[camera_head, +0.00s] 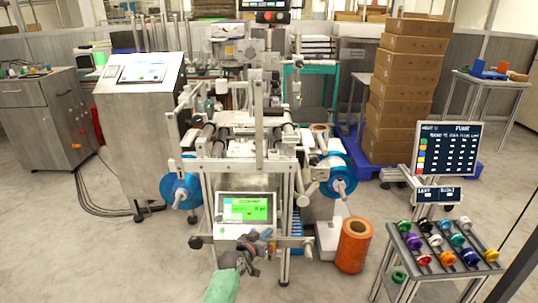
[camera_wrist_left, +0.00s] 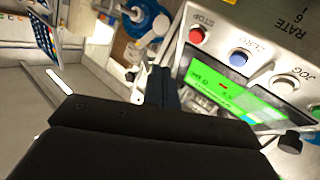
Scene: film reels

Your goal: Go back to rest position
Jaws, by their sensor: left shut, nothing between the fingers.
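My left gripper (camera_head: 257,243) is in front of the machine, just below its green-lit control panel (camera_head: 245,208). It is shut and holds nothing. In the left wrist view the dark fingers (camera_wrist_left: 164,88) point up toward the panel (camera_wrist_left: 228,92), close to its green screen and its red, blue and white buttons. Whether they touch the panel is not clear. A blue film reel (camera_head: 180,190) hangs on the machine's left side and another blue reel (camera_head: 341,176) on its right. My right gripper is not in view.
An orange roll (camera_head: 355,246) stands on the floor right of the machine. A rack of small coloured reels (camera_head: 441,244) with a screen (camera_head: 447,149) above it stands at the right. Stacked boxes (camera_head: 404,90) are behind. The floor at the left front is clear.

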